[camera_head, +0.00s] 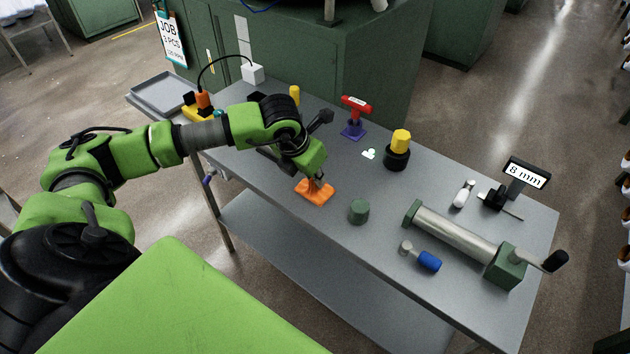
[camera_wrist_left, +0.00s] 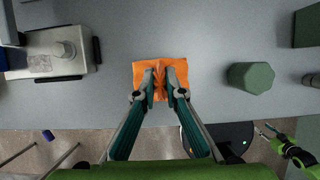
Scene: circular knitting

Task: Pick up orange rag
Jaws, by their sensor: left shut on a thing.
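The orange rag (camera_head: 312,193) lies on the grey table, near its front edge in the head view. My left gripper (camera_head: 317,181) is directly above it, pointing down, with its fingertips at the rag. In the left wrist view the rag (camera_wrist_left: 143,72) sits around both fingertips (camera_wrist_left: 161,88). The fingers are shut on a pinched fold in the middle of the rag, and its sides lie spread out to left and right. I cannot tell whether any of the rag is off the table.
A dark green cylinder (camera_head: 359,211) stands right of the rag. Beyond it on the grey table (camera_head: 440,304) are a blue-handled tool (camera_head: 428,260) and a metal roller (camera_head: 455,235). A red-handled tool (camera_head: 356,105) and a yellow-topped black pot (camera_head: 398,150) stand farther back.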

